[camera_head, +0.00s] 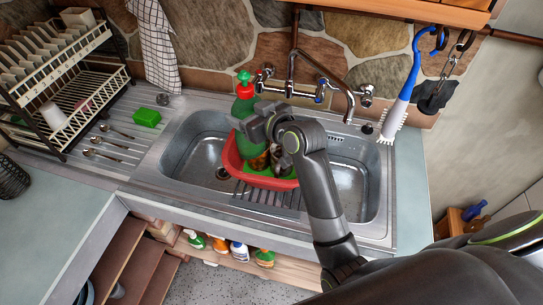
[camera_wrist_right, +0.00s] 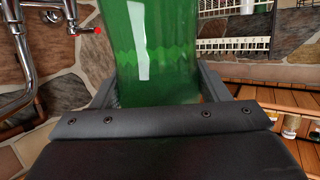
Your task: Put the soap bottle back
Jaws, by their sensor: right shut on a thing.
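The green soap bottle (camera_head: 244,108) with a red collar and green pump top is upright above the sink in the head view. My right gripper (camera_head: 252,128) is shut on it from the right side. The bottle (camera_wrist_right: 155,50) fills the middle of the right wrist view between the two fingers (camera_wrist_right: 160,95). A red tub (camera_head: 268,182) with several items in it sits in the sink, below and partly behind my right gripper. Whether the bottle's base touches the tub or its contents cannot be told. My left gripper is not in view.
The tap (camera_head: 322,75) and its pipes stand behind the sink (camera_head: 195,150). A green sponge (camera_head: 147,117) and several spoons lie on the drainboard at left, near a dish rack (camera_head: 70,85). Several bottles (camera_head: 240,250) stand on the shelf below. A brush (camera_head: 397,110) hangs at right.

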